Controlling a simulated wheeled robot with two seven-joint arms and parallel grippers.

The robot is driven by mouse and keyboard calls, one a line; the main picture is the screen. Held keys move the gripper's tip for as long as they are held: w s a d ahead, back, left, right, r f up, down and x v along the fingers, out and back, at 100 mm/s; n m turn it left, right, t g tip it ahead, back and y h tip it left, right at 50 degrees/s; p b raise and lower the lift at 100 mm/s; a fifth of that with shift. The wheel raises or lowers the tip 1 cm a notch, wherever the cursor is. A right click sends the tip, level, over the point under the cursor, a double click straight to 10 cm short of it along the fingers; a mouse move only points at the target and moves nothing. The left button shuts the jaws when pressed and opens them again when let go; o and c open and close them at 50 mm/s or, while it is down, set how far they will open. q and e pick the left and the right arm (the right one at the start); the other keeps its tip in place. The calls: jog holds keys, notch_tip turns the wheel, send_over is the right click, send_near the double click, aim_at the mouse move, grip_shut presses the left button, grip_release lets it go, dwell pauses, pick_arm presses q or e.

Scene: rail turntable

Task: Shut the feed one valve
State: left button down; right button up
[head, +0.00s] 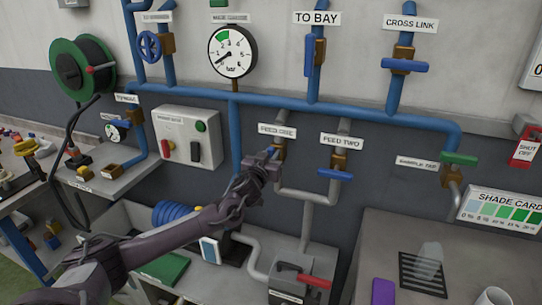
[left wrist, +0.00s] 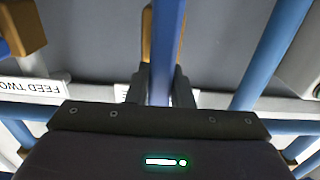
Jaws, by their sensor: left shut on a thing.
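The feed one valve has a brass body (head: 280,152) under the FEED ONE label (head: 277,131), on a grey pipe below the blue main. My left gripper (head: 270,159) is at this valve and covers most of its blue handle in the head view. In the left wrist view the blue handle (left wrist: 167,50) stands between my two fingers, which are shut on it. There it runs nearly upright in the picture, with the brass body (left wrist: 147,38) partly hidden behind it. My right gripper is not in view.
The feed two valve's blue handle (head: 335,175) lies crosswise close by on the right. A vertical blue pipe (head: 235,135) passes just left of the valve. A pressure gauge (head: 232,51) is above. A grey box with a red handle (head: 314,281) stands below.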

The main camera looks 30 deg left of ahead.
pick_arm(q)
jog(key=shift+f+m, duration=0.1)
jog(key=shift+m, duration=0.2)
jog(key=m+b, duration=0.2)
jog(key=m, duration=0.1)
jog(key=shift+w+d+f, duration=0.1)
jog(key=shift+d, duration=0.3)
jog(key=m+b, duration=0.1)
jog(key=m, duration=0.1)
jog(key=m+b, duration=0.1)
jog(key=m, duration=0.1)
jog(key=d+m, duration=0.1)
jog(key=shift+w+f+m+b, duration=0.1)
jog(key=shift+f+m+b, duration=0.3)
jog(key=m+b, duration=0.1)
jog(key=m, duration=0.2)
jog(key=m+b, duration=0.1)
jog(key=shift+d+f+m+b, duration=0.25)
jog(key=shift+f+m+b, duration=0.05)
jog(key=shift+f, duration=0.1)
jog(key=shift+w+d+f+m+b, duration=0.1)
jog(key=shift+f+m+b, duration=0.1)
jog(key=shift+m+b, duration=0.6)
jog(key=shift+f+m+b, duration=0.2)
jog(key=shift+m+b, duration=0.15)
jog(key=shift+m, duration=1.05)
jog(key=c, duration=1.3)
grip_release()
